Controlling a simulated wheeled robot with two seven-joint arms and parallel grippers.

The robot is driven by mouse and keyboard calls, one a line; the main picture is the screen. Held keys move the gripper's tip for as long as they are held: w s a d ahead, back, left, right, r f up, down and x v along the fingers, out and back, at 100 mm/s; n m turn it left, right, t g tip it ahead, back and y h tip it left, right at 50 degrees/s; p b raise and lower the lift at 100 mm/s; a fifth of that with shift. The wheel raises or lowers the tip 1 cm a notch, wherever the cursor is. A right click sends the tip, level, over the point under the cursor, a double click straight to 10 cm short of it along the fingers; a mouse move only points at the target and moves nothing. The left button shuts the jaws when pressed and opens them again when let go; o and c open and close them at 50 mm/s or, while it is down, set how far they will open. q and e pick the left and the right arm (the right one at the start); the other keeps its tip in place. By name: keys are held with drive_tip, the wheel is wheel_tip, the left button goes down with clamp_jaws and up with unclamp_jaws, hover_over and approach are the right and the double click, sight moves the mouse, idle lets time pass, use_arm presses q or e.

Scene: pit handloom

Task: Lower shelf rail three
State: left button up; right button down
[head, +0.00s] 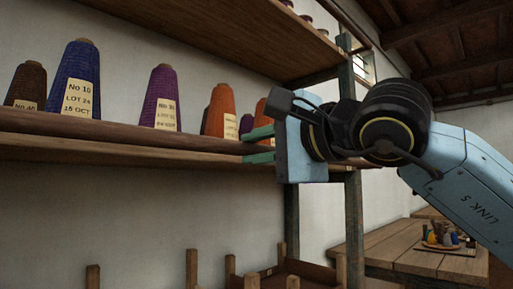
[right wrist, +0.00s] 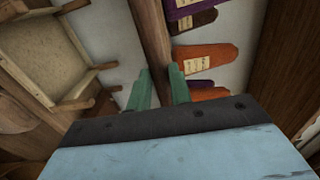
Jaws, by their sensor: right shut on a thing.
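The shelf rail (head: 110,129) is a long brown wooden bar along the front edge of the middle shelf, in front of the yarn cones. My right gripper (head: 259,145) is at its right-hand part, with one green finger above the rail and one below, shut on it. In the right wrist view the rail (right wrist: 151,30) runs down between the two green fingers of the right gripper (right wrist: 160,82). The rail still lies along the shelf edge; any gap is too small to tell. My left gripper is not in view.
Behind the rail stand labelled cones: brown (head: 27,85), blue (head: 77,78), purple (head: 160,97) and orange (head: 219,110). An upper shelf (head: 210,32) hangs above. A dark post (head: 353,215) stands by my right gripper. A pegged wooden frame (head: 262,281) is below; a table (head: 385,250) is at right.

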drive_tip(key=shift+a+f, duration=0.2)
drive_tip(key=shift+f, duration=0.5)
drive_tip(key=c, duration=1.3)
unclamp_jaws()
drive_tip(key=shift+d, duration=0.15)
drive_tip(key=shift+c, duration=0.2)
drive_tip(key=shift+o, duration=0.3)
drive_tip(key=shift+r, duration=0.15)
drive_tip(key=shift+r, duration=0.2)
drive_tip(key=shift+s+d, duration=0.15)
drive_tip(key=shift+d, duration=0.05)
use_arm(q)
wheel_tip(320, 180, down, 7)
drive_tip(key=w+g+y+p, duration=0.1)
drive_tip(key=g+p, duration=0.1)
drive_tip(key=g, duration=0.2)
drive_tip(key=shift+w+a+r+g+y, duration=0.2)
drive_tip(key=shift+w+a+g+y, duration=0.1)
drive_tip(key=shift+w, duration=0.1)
use_arm(e)
drive_tip(key=v, duration=1.2)
drive_tip(key=shift+s+d, duration=0.25)
drive_tip(key=shift+d, duration=0.1)
drive_tip(key=shift+r, duration=0.1)
